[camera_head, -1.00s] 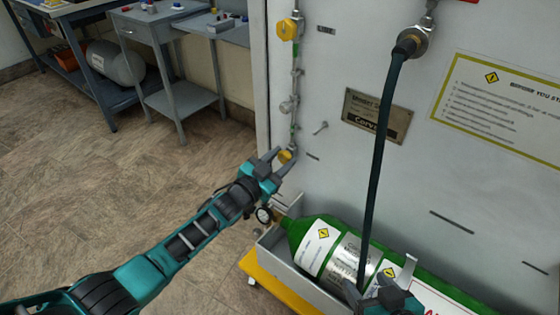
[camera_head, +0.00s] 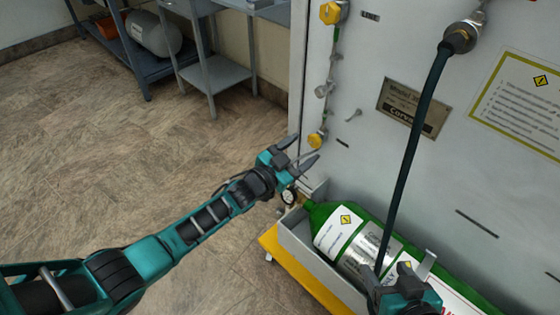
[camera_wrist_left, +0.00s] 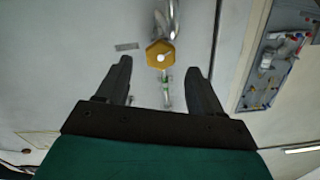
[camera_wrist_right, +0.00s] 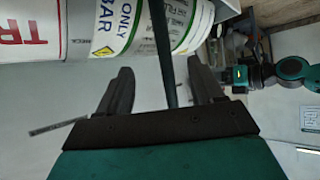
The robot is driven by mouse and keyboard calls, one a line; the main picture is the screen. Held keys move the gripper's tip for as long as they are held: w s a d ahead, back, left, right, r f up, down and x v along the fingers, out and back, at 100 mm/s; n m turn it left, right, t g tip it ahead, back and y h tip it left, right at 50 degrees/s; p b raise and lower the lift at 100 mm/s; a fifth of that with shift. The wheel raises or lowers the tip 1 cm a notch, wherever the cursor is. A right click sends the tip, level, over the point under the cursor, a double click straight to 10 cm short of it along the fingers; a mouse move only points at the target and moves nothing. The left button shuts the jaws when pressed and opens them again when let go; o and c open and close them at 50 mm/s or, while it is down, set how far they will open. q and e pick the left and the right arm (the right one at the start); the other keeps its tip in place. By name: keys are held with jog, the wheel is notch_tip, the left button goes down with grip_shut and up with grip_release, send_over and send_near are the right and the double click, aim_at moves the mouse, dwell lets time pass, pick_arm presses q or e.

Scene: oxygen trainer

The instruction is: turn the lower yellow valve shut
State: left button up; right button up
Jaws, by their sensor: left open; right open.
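The lower yellow valve (camera_head: 317,139) is a small yellow knob low on the pipe at the left edge of the grey panel. In the left wrist view the yellow valve (camera_wrist_left: 161,54) shows as a hexagonal knob ahead of and between the fingers, apart from them. My left gripper (camera_head: 303,152) is open and empty, just below and left of the valve. The upper yellow valve (camera_head: 332,12) sits higher on the same pipe. My right gripper (camera_wrist_right: 175,85) is open, with the dark hose (camera_wrist_right: 162,50) passing between its fingers in the wrist view.
A green gas cylinder (camera_head: 322,214) lies in a grey tray on a yellow base (camera_head: 300,275) below the panel. The dark hose (camera_head: 413,150) hangs from a fitting at the top. Grey tables (camera_head: 215,75) stand at the back left. The floor on the left is clear.

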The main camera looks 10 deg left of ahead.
pick_arm(q)
jog(key=p+v, duration=0.1)
jog(key=v, duration=0.8)
jog(key=shift+p, duration=0.4)
jog(key=shift+s, duration=0.1)
